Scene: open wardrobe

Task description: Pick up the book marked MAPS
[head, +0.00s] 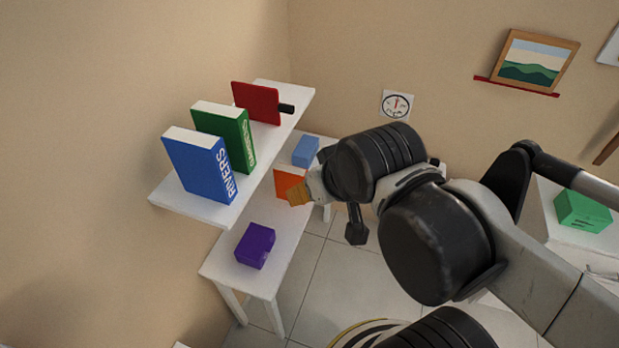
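No book with a readable MAPS marking shows in the head view. A blue book (200,169) marked RIVERS stands upright at the near end of the upper white shelf (183,203). A green book (226,137) stands behind it, its spine lettering only partly readable. A red panel-like thing (257,103) with a black piece at its side stands farther back; I read no lettering on it. My gripper (302,193) is at the arm's end, right of and apart from the upright books. A tan piece shows at its tip; whether the fingers are open or shut is unclear.
A lower white bench (238,279) carries a purple block (255,246), an orange block (288,180) partly behind my gripper, and a light blue block (306,150). A green box (583,210) sits on a white surface at right. A dial (397,105) and picture (538,58) hang on the wall.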

